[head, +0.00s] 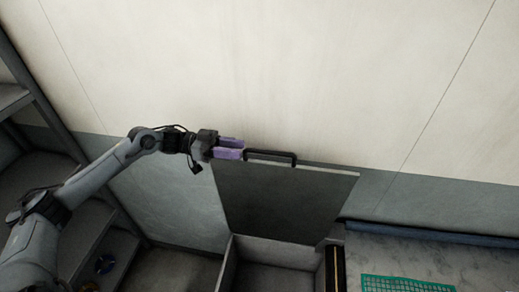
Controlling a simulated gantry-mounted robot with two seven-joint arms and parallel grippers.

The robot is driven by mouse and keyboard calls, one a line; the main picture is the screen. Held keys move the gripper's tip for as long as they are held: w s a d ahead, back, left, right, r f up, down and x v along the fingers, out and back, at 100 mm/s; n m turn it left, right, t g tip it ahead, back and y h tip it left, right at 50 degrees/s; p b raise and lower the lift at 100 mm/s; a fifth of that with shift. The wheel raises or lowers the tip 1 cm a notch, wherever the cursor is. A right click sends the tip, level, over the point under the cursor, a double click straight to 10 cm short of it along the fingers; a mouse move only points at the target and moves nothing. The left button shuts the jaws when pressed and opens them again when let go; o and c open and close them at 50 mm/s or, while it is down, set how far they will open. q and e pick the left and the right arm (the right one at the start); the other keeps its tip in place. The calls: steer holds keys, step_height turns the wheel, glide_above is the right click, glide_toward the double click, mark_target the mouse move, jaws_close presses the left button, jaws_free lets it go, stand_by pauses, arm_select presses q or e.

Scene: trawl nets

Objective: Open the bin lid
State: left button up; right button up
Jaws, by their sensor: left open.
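The bin lid (285,200) is a dark grey panel standing raised, close to upright, at the back of the bin. A black handle (271,154) sits along its top edge. The open bin (273,250) shows below it, with its inside partly in view. My left gripper (231,149), with purple fingers, is open just left of the handle, by the lid's upper left corner. I cannot tell whether the fingers touch the lid or handle. My right gripper is out of view.
A pale wall (280,70) with a grey lower band rises behind the lid. Dark shelves (60,165) stand at the left.

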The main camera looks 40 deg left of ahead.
mark_target(253, 150)
arm_select(q)
steer(key=p+x, duration=0.1)
steer(key=x, duration=0.4)
steer(key=shift+w+d+r+p, duration=0.15)
steer(key=shift+w+d+p, duration=0.15)
steer(key=shift+x, duration=0.9)
jaws_close()
